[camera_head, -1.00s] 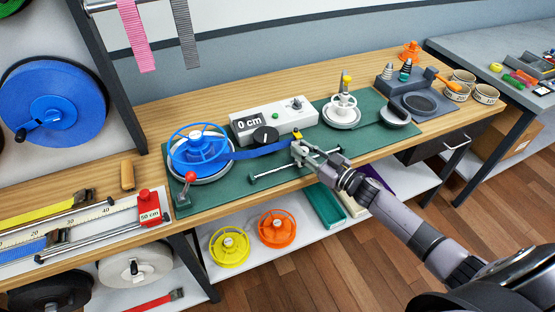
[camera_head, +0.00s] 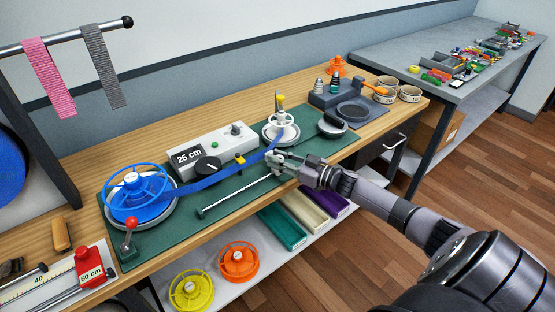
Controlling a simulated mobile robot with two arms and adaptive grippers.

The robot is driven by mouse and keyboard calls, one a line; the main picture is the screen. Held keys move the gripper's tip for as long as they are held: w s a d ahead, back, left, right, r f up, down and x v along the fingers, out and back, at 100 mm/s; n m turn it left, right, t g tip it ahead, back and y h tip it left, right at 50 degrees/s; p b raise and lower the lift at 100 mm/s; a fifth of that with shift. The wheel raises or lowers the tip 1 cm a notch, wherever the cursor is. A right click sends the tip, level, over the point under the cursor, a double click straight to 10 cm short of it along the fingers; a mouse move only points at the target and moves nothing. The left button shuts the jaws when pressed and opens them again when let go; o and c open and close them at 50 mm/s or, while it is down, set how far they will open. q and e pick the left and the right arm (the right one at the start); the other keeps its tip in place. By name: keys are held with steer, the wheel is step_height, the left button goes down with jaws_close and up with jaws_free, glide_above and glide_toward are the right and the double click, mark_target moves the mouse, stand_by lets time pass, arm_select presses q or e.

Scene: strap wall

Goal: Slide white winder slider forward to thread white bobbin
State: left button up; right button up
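The white bobbin (camera_head: 281,122) stands on a round plate at the right part of the green mat (camera_head: 215,190). A blue strap (camera_head: 215,177) runs from the blue spool (camera_head: 136,192) past a yellow piece (camera_head: 239,159) to the near edge of the bobbin's plate. My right gripper (camera_head: 275,160) is at the white winder slider (camera_head: 270,154), at the right end of a thin rail (camera_head: 235,196), just in front of the bobbin. Its fingers appear closed on the slider, which they partly hide. My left gripper is not in view.
A counter box (camera_head: 213,150) behind the strap reads 25 cm. A red-knobbed lever (camera_head: 130,226) stands near the blue spool. A grey tool stand (camera_head: 345,100) is to the right. Yellow (camera_head: 191,290) and orange (camera_head: 238,262) spools lie on the shelf below.

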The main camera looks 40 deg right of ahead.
steer(key=o, duration=0.5)
steer(key=shift+d, duration=0.35)
steer(key=shift+a, duration=0.1)
steer(key=shift+s, duration=0.15)
steer(key=v, duration=1.1)
steer(key=shift+s+r, duration=0.1)
steer(key=shift+s, duration=0.2)
